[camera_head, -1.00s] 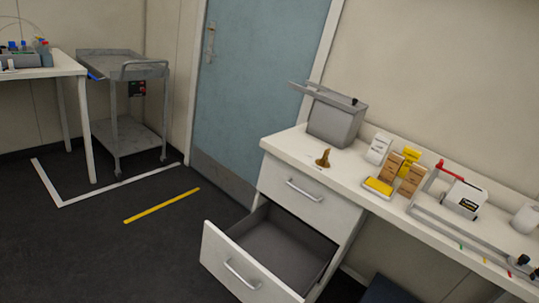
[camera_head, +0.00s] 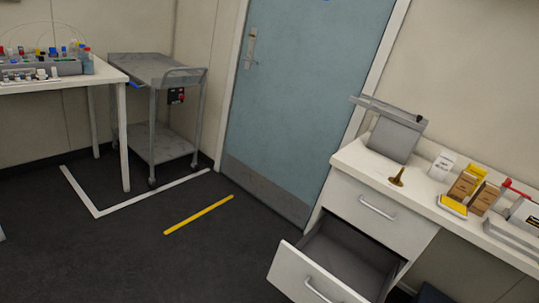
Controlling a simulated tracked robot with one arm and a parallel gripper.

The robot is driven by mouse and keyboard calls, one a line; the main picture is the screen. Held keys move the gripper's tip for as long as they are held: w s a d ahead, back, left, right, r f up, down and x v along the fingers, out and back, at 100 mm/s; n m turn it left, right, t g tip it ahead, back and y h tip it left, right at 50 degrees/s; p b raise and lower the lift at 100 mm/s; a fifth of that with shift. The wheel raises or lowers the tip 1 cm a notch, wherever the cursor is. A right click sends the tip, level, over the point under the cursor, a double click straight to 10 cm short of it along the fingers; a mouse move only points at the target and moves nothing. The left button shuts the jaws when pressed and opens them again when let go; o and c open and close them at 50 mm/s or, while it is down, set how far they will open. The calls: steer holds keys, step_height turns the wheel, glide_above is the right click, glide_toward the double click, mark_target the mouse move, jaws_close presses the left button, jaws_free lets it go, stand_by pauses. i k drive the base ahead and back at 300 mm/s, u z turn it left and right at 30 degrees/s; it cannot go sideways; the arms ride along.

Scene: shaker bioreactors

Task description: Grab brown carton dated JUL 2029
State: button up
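Two brown cartons stand on the white counter at the right. The left brown carton (camera_head: 463,185) and the right brown carton (camera_head: 484,198) are close together, each with a pale label. The print is too small to read, so I cannot tell which one is dated JUL 2029. A yellow carton (camera_head: 476,172) is behind them, a white carton (camera_head: 442,165) is to their left, and a yellow carton lies flat in front (camera_head: 452,206). My gripper is not in view.
An open drawer (camera_head: 316,285) juts out below the counter (camera_head: 350,157). A grey box-like device (camera_head: 395,138) and a small brown object (camera_head: 397,178) are on the counter. A grey cart (camera_head: 160,70) and white table (camera_head: 110,76) stand left. The floor between is clear.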

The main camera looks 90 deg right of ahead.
mark_target(466, 181)
steer(key=z, duration=0.7)
steer(key=i, duration=0.15)
steer(key=z, duration=3.75)
steer(key=i, duration=1)
steer(key=u, duration=0.15)
steer(key=k, duration=0.9)
steer(key=z, duration=0.05)
